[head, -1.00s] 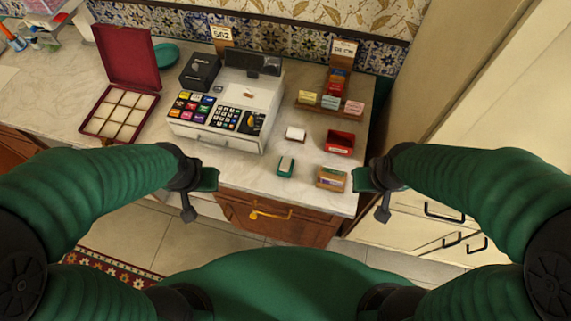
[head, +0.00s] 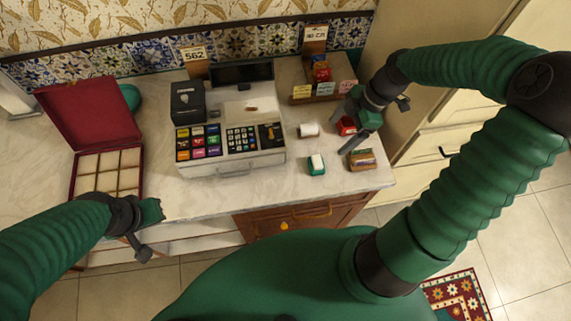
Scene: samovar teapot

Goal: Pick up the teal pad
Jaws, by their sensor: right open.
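A small teal block with a white top (head: 316,164), which fits the teal pad, lies on the counter right of the cash register, near the front edge. My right gripper (head: 353,124) is open and empty, over the small red box (head: 345,126), up and right of the teal block and apart from it. My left gripper (head: 152,210) is at the counter's front edge, by the open maroon case; its jaw opening does not show clearly. Another rounded teal thing (head: 130,97) is partly hidden behind the case's lid.
The cash register (head: 230,157) stands mid-counter. A white roll (head: 308,130) lies behind the teal block, and a card holder (head: 361,159) stands right of it. The maroon case (head: 107,166) is at left. A wooden rack (head: 318,90) stands behind.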

